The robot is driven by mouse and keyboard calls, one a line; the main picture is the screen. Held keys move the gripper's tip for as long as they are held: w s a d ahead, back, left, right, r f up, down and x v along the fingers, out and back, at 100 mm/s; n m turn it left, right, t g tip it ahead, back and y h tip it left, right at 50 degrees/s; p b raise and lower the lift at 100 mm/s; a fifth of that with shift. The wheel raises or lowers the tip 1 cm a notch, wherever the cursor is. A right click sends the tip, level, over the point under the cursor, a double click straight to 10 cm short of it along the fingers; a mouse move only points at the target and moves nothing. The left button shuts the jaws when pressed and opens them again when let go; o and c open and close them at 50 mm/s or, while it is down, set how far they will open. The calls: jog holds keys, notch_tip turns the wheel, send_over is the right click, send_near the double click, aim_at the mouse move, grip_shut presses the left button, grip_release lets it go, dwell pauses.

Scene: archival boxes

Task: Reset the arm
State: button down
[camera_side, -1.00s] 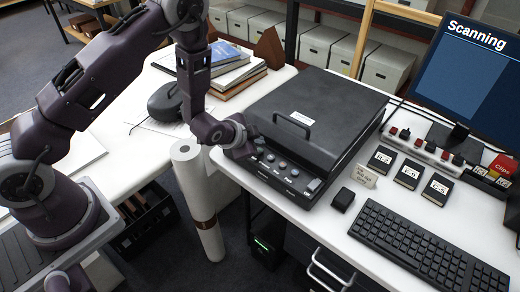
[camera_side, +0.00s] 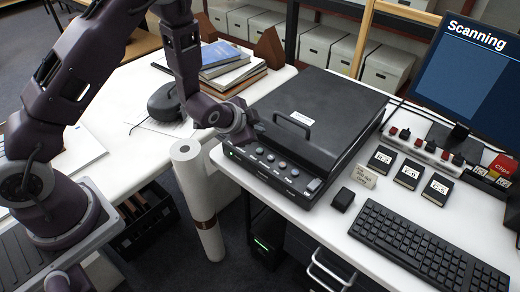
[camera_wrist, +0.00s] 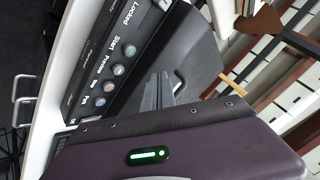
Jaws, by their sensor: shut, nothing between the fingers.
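My gripper (camera_side: 252,130) is shut and empty. In the side view it hangs above the front left part of the black scanner (camera_side: 335,105), a little left of the lid handle. In the wrist view its fingers (camera_wrist: 158,92) show closed in front of the dark scanner lid (camera_wrist: 185,45). The scanner's button panel (camera_side: 280,168) is in full view in the side view, with several round buttons and a small green light at its left end. The monitor (camera_side: 465,75) reads "Scanning".
A keyboard (camera_side: 428,248), a small black box (camera_side: 343,199) and several labelled black blocks (camera_side: 409,174) lie right of the scanner. Stacked books (camera_side: 222,70) and a dark mouse-shaped device (camera_side: 166,102) are on the left table. A white paper roll (camera_side: 188,165) stands between the tables.

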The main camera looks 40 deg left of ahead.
jog(key=s+r+n, duration=0.1)
jog(key=s+r, duration=0.2)
jog(key=r, duration=0.3)
jog(key=s+r+n+g+h, duration=0.1)
jog(key=s+r+n, duration=0.15)
jog(key=r, duration=0.35)
jog(key=s+r+n, duration=0.1)
jog(key=s+r, duration=0.2)
jog(key=r, duration=0.3)
jog(key=s+r+n+g, duration=0.1)
jog(key=s+r, duration=0.2)
jog(key=s, duration=0.9)
jog(key=s+r+n+g, duration=0.1)
jog(key=s+r+n, duration=0.1)
jog(key=s, duration=1)
jog(key=shift+r+g, duration=0.3)
jog(key=shift+r, duration=0.6)
